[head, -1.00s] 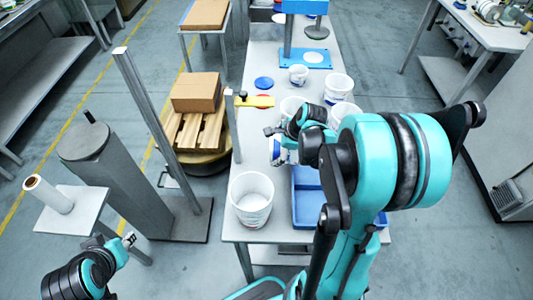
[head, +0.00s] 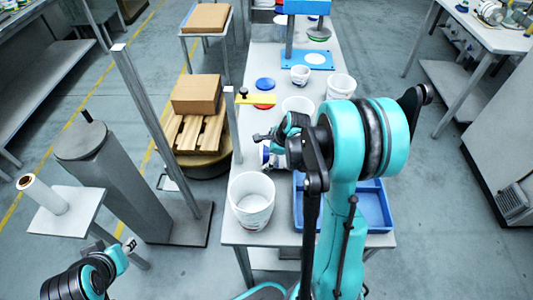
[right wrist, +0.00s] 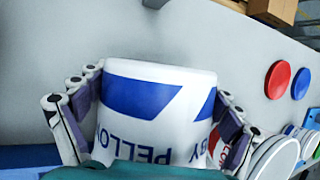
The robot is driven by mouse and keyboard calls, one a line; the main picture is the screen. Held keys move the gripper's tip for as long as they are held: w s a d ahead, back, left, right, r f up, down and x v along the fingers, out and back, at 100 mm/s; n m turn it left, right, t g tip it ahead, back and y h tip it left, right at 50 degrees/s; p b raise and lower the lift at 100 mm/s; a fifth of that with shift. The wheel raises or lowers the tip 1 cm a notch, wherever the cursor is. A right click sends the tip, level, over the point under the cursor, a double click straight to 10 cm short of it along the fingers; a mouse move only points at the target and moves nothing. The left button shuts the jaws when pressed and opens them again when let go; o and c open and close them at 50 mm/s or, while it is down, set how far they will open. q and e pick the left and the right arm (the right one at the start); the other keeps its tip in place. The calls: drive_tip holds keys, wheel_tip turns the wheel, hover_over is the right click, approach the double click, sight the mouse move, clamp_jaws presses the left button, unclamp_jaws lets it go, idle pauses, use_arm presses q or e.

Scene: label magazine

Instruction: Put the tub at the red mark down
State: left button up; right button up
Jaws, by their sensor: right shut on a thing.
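My right gripper (head: 276,147) is shut on a white tub with blue lettering (right wrist: 150,115). In the right wrist view its fingers lie along both sides of the tub. In the head view only a small part of this tub (head: 266,156) shows beside my arm, over the left part of the table; I cannot tell whether it touches the table. The red mark (right wrist: 277,80) is a round disc on the table, apart from the tub; in the head view it is partly covered by a yellow bar. My left gripper (head: 129,245) is far off at lower left, too small to read.
A large open white tub (head: 250,183) stands at the table's near left corner, close to the held tub. A blue tray (head: 377,222) lies to its right. A blue disc (head: 265,84) lies beyond the red one. More white tubs (head: 341,85) stand farther back.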

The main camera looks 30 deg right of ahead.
drive_tip(key=shift+f, duration=0.1)
drive_tip(key=o, duration=0.9)
